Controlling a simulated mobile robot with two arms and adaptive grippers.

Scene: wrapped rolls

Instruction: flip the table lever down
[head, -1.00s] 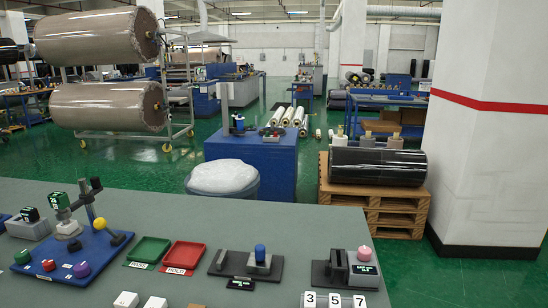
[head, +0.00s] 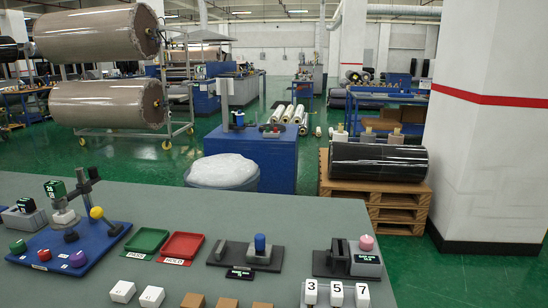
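A blue control board (head: 62,246) lies on the grey-green table (head: 290,220) at the left. On it a lever with a yellow ball knob (head: 96,212) stands tilted; its knob is at the upper left and its shaft slopes down right to a dark pivot. The board also holds a green knob (head: 18,247), a red knob (head: 44,255), a purple knob (head: 77,259) and a dark knob (head: 71,236). A grey post with an arm and a green display (head: 55,189) stands at its back. Neither gripper is in view.
A green tray (head: 146,241) and a red tray (head: 183,246) lie right of the board. Beyond them are a base with a blue knob (head: 260,242) and one with a pink knob (head: 366,242). White and brown blocks and numbered tiles (head: 336,294) lie along the front.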

